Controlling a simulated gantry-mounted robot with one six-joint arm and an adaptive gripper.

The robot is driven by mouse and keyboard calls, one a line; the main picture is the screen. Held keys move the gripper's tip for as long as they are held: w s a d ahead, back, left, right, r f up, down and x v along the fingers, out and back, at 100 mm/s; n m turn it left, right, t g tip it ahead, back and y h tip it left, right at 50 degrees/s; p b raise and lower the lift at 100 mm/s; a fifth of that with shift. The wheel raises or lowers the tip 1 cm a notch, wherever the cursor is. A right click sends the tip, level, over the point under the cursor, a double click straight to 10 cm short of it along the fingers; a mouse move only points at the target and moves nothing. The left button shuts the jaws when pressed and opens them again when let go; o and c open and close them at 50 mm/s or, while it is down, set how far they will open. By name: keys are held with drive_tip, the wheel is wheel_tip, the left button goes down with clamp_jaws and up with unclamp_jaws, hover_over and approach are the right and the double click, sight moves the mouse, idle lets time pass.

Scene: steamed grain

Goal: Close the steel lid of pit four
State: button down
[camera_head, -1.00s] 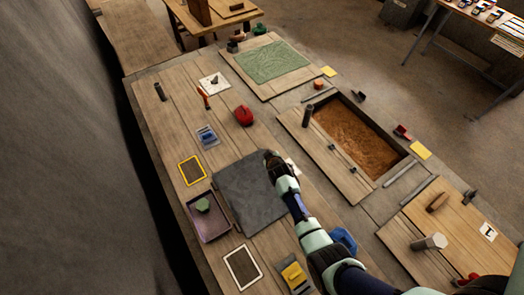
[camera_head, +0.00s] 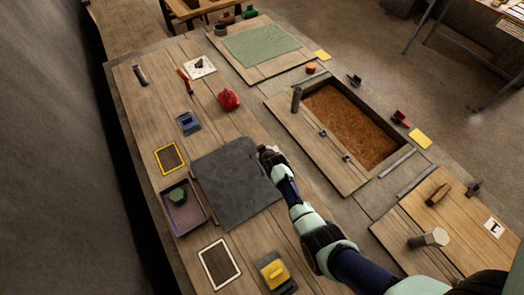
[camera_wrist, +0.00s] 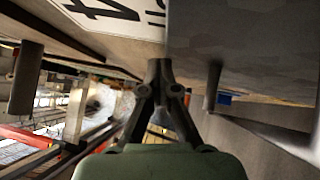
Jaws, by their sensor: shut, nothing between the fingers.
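The steel lid (camera_head: 232,185) is a dark grey square plate over the wooden planks, left of my arm in the head view. Whether it lies flat or is tilted I cannot tell there. In the wrist view a broad grey plate (camera_wrist: 245,45), probably this lid, fills the upper right. A white label with a black 4 (camera_wrist: 105,12) is beside it. My gripper (camera_head: 267,153) is shut and empty at the lid's upper right edge. Its closed fingers (camera_wrist: 160,68) show between the label and the plate; contact is unclear. My gripper partly hides the label in the head view.
An open pit of brown grain (camera_head: 352,122) lies to the right, with a wooden lid (camera_head: 316,148) beside it. Left of the steel lid are a purple tray (camera_head: 203,211) and a yellow-framed panel (camera_head: 158,158). A red object (camera_head: 228,99) sits above it on bare planks.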

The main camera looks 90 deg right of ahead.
drive_tip(key=shift+s+a+f, duration=0.2)
drive_tip(key=shift+a+f, duration=0.25)
drive_tip(key=shift+f, duration=0.35)
drive_tip(key=r+p, duration=0.4)
drive_tip(key=r, duration=0.1)
drive_tip(key=shift+w+d+r, duration=0.15)
drive_tip(key=shift+d, duration=0.05)
drive_tip(key=s+d+p+v, duration=0.1)
drive_tip(key=p+v, duration=0.3)
drive_tip(key=v, duration=0.5)
drive_tip(key=shift+s+r, duration=0.2)
drive_tip(key=shift+r, duration=0.4)
drive_tip(key=shift+a, duration=0.1)
